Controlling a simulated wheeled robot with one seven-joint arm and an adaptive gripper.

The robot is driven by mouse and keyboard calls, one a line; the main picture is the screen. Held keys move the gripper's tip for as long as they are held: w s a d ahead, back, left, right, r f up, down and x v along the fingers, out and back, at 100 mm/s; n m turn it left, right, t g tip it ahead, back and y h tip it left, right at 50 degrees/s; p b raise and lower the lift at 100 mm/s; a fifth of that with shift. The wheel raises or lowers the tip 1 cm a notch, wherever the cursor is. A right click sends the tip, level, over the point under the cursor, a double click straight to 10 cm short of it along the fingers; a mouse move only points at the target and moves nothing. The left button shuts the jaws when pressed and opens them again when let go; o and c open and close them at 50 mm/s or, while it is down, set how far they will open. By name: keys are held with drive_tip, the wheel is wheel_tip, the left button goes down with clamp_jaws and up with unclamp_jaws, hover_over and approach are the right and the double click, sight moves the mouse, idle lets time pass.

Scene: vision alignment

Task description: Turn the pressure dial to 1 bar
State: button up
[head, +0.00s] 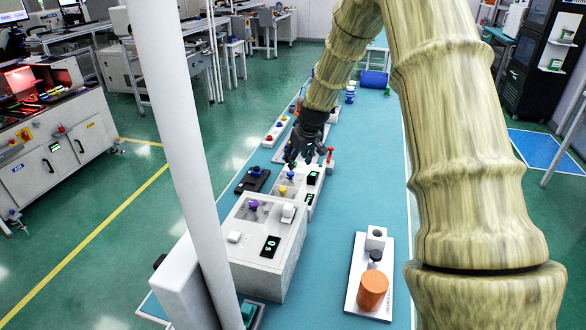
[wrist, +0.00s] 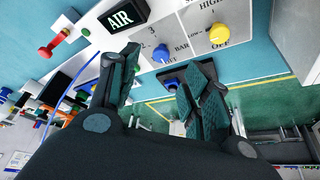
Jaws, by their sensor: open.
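The pressure dial is a blue knob (wrist: 162,53) on a pale panel, with "2", "3" and "BAR" printed around it. Its pointer direction is too small to read. In the head view the blue knob (head: 290,175) sits on a white box, just below my gripper. My gripper (wrist: 166,84) is open, with its dark green padded fingers apart and nothing held between them. In the head view my gripper (head: 303,158) hangs over the far part of the box. The fingers look close to the blue knob but not closed around it; contact cannot be told.
A yellow knob (wrist: 218,34) marked HIGH, LOW and OFF sits beside the dial. A black AIR display (wrist: 124,15) is on the other side. A nearer white box (head: 262,228) has a purple knob. An orange cylinder (head: 373,289) stands at right; the teal tabletop between is clear.

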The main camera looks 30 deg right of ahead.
sight(291, 172)
drive_tip(key=x, duration=0.4)
drive_tip(key=w+x, duration=0.1)
drive_tip(key=x, duration=0.1)
drive_tip(key=shift+w+a+r+p, duration=0.15)
drive_tip(key=shift+a+p, duration=0.05)
drive_tip(key=shift+p, duration=0.1)
drive_tip(key=shift+f, duration=0.35)
drive_tip(key=shift+s+d+f, duration=0.15)
drive_tip(key=shift+s+f, duration=0.05)
drive_tip(key=shift+p+x, duration=0.3)
drive_tip(key=shift+x, duration=0.7)
drive_tip(key=shift+s+r, duration=0.1)
drive_tip(key=shift+r, duration=0.15)
drive_tip(key=shift+f, duration=0.1)
drive_tip(key=c, duration=1)
drive_tip(key=shift+c, duration=0.2)
